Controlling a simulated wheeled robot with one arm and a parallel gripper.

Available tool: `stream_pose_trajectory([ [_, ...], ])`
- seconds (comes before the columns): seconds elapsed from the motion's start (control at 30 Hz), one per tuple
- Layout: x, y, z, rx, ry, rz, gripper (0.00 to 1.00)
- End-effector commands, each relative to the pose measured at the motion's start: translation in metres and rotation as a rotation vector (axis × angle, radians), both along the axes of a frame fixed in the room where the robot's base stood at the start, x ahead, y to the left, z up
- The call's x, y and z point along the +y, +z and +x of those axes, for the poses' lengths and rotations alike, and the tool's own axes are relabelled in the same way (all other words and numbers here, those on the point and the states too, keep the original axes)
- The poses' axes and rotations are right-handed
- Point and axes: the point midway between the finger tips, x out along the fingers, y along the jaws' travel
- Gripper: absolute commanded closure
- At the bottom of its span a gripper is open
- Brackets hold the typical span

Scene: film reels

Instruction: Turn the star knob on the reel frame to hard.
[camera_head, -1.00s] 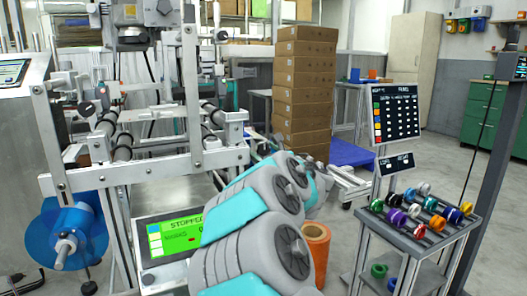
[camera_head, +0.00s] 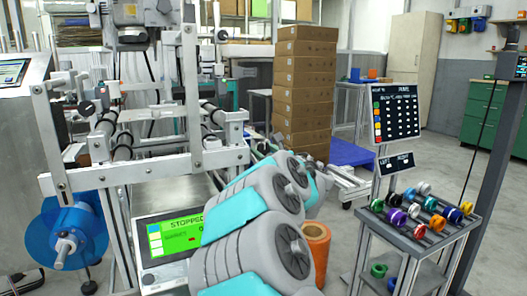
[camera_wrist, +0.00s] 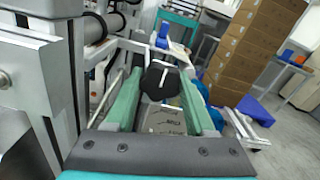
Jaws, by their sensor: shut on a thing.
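The black star knob (camera_wrist: 155,77) with a pale line on its face is in the wrist view, between the far ends of two green fingers. My gripper (camera_wrist: 160,88) is shut on it. Labels around the knob cannot be read. The reel frame (camera_wrist: 55,75), of metal plates and rods, is to the left in the wrist view. In the head view the reel frame (camera_head: 150,172) stands at left, and my grey and teal arm hides my gripper and the knob.
A display (camera_head: 173,242) reading STOPPED sits below the frame, beside a blue reel (camera_head: 62,220). An orange roll (camera_head: 316,240) stands behind my arm. Stacked boxes (camera_head: 303,95) are at the back. A cart of coloured spools (camera_head: 408,232) is right; floor beyond it is clear.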

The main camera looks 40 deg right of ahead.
Motion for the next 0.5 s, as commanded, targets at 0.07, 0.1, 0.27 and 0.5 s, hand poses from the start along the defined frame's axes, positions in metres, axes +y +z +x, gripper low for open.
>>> stream_pose_trajectory([
  [0.07, -0.0001, -0.0005, -0.0001, 0.0, 0.0, 0.001, 1.0],
  [0.1, -0.0002, -0.0008, -0.0003, -0.001, 0.0, 0.004, 1.0],
  [0.27, -0.0003, -0.0017, -0.0009, -0.016, -0.001, 0.053, 1.0],
  [0.5, 0.0012, 0.0008, 0.0, -0.058, 0.0, 0.247, 1.0],
])
